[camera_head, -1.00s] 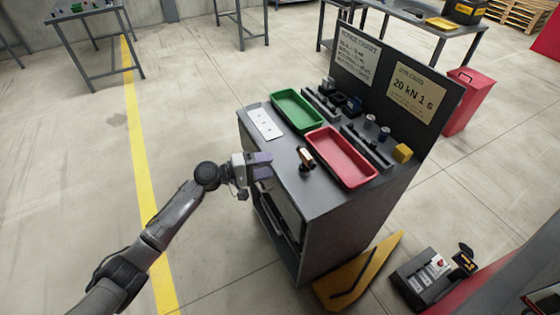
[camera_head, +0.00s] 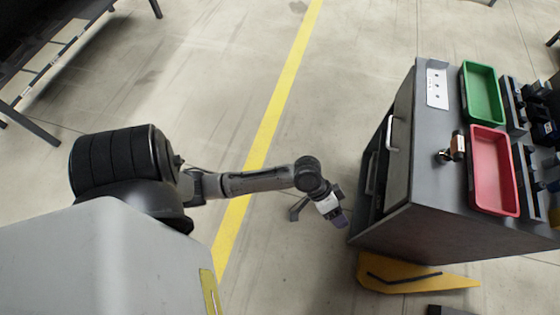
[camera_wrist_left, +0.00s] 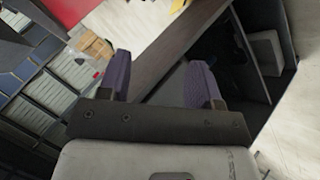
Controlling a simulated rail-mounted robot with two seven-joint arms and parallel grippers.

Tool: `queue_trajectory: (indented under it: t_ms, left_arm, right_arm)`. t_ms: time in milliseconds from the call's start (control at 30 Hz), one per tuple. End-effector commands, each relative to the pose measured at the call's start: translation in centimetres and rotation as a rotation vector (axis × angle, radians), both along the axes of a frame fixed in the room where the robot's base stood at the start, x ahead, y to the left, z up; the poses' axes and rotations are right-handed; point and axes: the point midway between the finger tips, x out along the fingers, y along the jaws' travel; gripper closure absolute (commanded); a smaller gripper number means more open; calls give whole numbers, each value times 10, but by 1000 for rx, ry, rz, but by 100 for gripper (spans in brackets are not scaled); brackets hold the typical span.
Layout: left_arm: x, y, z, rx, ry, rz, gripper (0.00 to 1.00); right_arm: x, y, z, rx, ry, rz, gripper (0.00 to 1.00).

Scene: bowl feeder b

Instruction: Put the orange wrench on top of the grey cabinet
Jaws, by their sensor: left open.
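The grey cabinet (camera_head: 418,185) stands at the right in the head view, with handles and a dark opening on its left-facing front. My left gripper (camera_head: 342,220) is beside the cabinet's lower front corner, apart from it as far as I can tell. In the left wrist view the two purple fingers of my left gripper (camera_wrist_left: 162,80) are spread, and I see nothing held between them. I cannot make out an orange wrench in either view. My right gripper is not in view.
A yellow wedge-shaped thing (camera_head: 420,280) lies by the cabinet's base. The floor around the yellow line (camera_head: 280,100) is clear.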

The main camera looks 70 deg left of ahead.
Motion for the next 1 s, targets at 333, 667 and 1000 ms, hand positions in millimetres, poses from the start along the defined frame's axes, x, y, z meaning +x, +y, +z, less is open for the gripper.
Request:
queue_trajectory:
  t_ms: [333,667,1000]
  left_arm:
    - [-131,24,-4,542,54,-26,41]
    - [-164,43,9,697,102,7,41]
    - [-164,43,8,697,102,7,41]
  right_arm:
    - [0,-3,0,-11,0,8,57]
    - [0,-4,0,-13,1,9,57]
    - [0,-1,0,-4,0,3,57]
